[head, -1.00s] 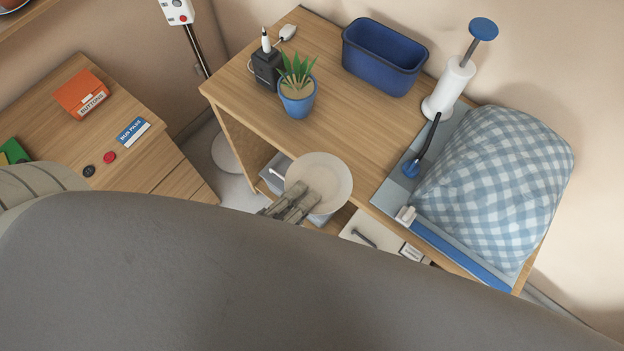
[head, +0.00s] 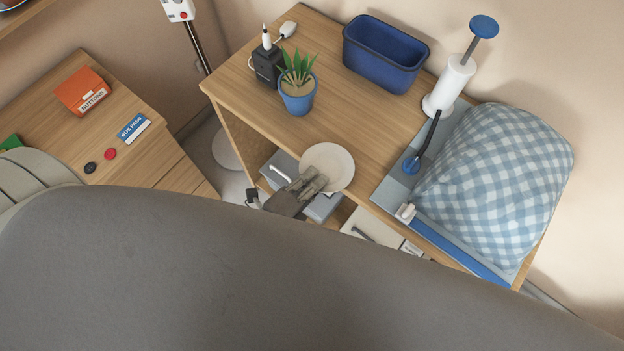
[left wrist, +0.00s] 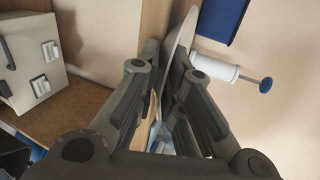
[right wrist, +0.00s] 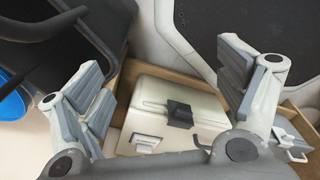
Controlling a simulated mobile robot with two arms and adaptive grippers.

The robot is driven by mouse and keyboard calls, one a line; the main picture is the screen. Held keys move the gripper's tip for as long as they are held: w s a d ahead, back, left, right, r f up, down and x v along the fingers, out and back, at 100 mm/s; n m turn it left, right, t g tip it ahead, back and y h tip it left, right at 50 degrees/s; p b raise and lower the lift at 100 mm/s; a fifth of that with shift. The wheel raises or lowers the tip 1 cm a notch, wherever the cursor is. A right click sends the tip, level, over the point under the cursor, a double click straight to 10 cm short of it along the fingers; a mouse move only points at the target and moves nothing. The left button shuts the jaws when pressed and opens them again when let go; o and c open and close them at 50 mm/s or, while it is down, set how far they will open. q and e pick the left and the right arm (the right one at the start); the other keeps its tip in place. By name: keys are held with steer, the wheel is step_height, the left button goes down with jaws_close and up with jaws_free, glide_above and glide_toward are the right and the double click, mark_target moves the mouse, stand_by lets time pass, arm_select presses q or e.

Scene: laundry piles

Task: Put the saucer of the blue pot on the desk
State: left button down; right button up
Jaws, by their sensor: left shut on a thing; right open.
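A cream saucer (head: 332,164) is held by its near edge in my left gripper (head: 308,184), at the front edge of the wooden desk (head: 352,128). In the left wrist view the saucer (left wrist: 183,32) stands between the two fingers (left wrist: 168,95), seen nearly edge-on. I cannot tell whether the saucer touches the desk. The blue pot (head: 297,101) with a green plant stands on the desk, behind and left of the saucer. My right gripper (right wrist: 178,85) is open and empty in the right wrist view, facing a pale box (right wrist: 180,105); it is hidden in the head view.
A black adapter (head: 268,65) and a deep blue bin (head: 384,56) stand at the back of the desk. A checked cloth bundle (head: 500,180) and a white pump (head: 452,84) fill the right side. Bare desk lies between pot and bundle.

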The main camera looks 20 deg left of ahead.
arm_select(q)
steer(key=shift+r, duration=0.1)
steer(key=c, duration=2)
jaws_free()
steer(key=shift+f, duration=0.2)
steer(key=o, duration=0.4)
steer(key=shift+o, duration=0.2)
steer(key=shift+r, duration=0.1)
